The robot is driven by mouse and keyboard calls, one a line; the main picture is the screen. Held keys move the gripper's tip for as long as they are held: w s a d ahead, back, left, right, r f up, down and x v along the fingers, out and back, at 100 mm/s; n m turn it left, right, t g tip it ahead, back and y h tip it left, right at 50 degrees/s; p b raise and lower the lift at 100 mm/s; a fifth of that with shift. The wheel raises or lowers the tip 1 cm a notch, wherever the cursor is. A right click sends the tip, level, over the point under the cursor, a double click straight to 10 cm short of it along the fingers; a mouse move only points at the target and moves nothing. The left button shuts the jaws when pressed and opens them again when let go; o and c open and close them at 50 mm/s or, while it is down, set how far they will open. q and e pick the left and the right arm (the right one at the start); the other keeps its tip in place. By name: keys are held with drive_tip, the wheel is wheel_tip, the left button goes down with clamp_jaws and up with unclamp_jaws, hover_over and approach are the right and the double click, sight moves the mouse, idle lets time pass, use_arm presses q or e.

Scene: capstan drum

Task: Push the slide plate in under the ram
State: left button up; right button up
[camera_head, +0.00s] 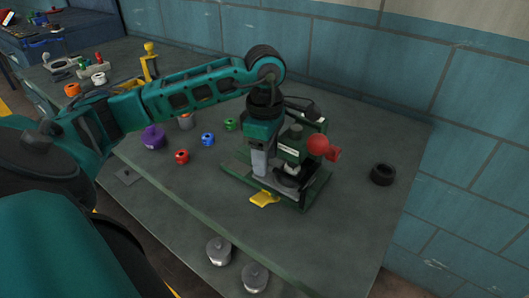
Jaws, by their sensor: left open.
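The green press (292,147) stands on the workbench on a dark green base (303,203), with a red ball knob (318,145) on its right. Its ram (291,168) points down over a round grey part at the middle of the base. A yellow tab (264,199) sticks out at the front left edge of the base. It looks like the front of the slide plate, whose rest I cannot make out. My left gripper (261,174) points down just behind the yellow tab, at the left of the ram. It is open, and I cannot tell whether it touches the plate. My right gripper is out of view.
Small red (182,156), blue (208,139) and green (230,124) rings and a purple knob (153,137) lie left of the press. A black ring (383,174) lies to the right. Two grey lidded parts (219,250) are at the front. The bench right of the press is mostly clear.

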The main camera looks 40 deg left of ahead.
use_arm(q)
drive_tip(key=shift+a+r, duration=0.1)
wheel_tip(320, 180, up, 13)
drive_tip(key=p, duration=0.2)
idle(0.4)
idle(0.5)
